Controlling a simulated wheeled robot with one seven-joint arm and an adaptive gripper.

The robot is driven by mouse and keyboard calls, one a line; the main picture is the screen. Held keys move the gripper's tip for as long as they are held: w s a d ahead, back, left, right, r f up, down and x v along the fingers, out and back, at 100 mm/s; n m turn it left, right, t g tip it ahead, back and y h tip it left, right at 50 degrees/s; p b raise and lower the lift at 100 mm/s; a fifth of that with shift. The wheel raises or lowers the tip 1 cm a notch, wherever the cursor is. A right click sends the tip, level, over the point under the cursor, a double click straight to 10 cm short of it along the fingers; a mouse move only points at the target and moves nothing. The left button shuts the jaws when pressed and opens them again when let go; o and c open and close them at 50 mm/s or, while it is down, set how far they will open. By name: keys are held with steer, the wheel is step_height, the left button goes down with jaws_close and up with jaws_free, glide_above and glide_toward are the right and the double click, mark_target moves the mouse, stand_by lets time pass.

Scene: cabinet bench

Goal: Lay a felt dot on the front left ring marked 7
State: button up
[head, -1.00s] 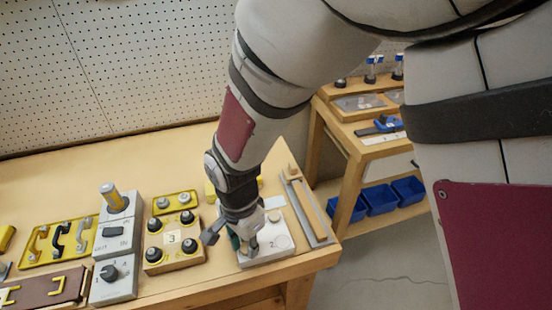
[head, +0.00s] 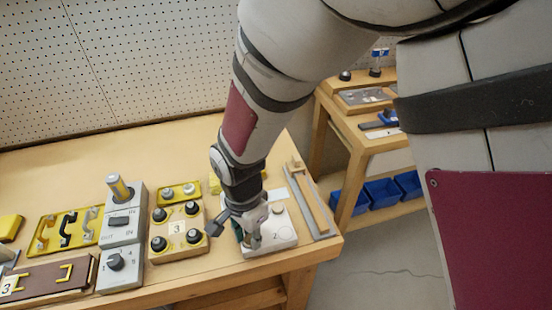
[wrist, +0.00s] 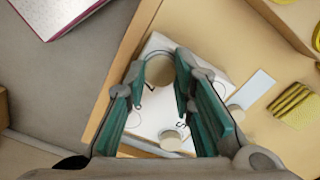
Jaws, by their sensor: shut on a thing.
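A white block (head: 285,243) with printed marks sits near the right front corner of the bench; it also shows in the wrist view (wrist: 150,118). My gripper (wrist: 159,66) is low over this block, its teal fingers apart with a pale round felt dot (wrist: 159,71) held between the tips. Whether the dot touches the block cannot be told. Another pale round piece (wrist: 171,140) is on the block, beside a printed mark. The ring marked 7 cannot be made out clearly; the fingers and dot cover part of the block.
A block with black knobs marked 3 (head: 177,252) stands left of my gripper. A grey tray with a wooden bar (head: 308,200) lies to the right by the bench edge. A yellow ribbed piece (wrist: 294,104) and a pale strip (wrist: 257,88) lie behind the block.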

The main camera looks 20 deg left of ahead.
steer(key=o, duration=1)
steer(key=shift+o, duration=1.1)
steer(key=shift+r+p, duration=2.65)
steer(key=shift+r, duration=0.85)
